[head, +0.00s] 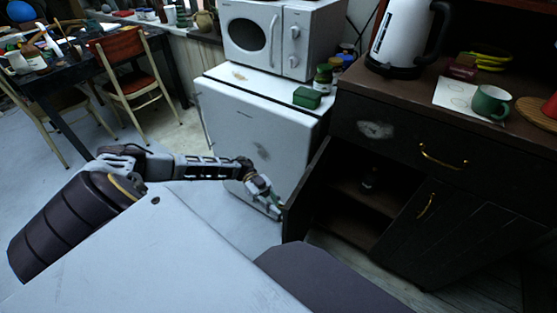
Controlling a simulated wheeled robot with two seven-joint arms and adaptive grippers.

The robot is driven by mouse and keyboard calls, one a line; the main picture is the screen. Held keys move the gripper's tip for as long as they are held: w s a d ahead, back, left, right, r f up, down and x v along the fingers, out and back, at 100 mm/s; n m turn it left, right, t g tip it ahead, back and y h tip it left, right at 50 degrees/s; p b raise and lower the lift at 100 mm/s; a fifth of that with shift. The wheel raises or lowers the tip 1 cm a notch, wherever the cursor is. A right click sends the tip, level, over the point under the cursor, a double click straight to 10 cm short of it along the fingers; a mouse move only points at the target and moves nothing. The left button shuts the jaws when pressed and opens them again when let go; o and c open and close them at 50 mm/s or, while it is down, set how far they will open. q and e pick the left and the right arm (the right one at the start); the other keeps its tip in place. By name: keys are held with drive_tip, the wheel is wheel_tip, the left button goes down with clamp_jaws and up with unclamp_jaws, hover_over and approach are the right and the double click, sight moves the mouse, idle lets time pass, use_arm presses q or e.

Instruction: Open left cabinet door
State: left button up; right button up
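The dark cabinet (480,240) stands at the right of the head view. Its left door (305,195) is swung well open toward the left, so the dark inside with its shelf shows. The right door (425,232) is shut and has a gold handle. My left gripper (272,200) is at the outer side of the open left door, close to its free edge. It is small and partly merged with the door there, so I cannot tell whether its fingers touch or grip the door or its handle. My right gripper is out of view.
A white fridge (262,130) with a microwave (280,38) on top stands behind my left arm. The cabinet top holds a kettle (405,35) and a green mug (490,102).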

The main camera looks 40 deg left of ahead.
use_arm(q)
drive_tip(key=shift+o, duration=0.7)
drive_tip(key=shift+f, duration=0.1)
drive_tip(key=shift+a, duration=0.1)
drive_tip(key=v, duration=1.1)
drive_tip(key=shift+w+a, duration=0.15)
drive_tip(key=shift+a, duration=0.2)
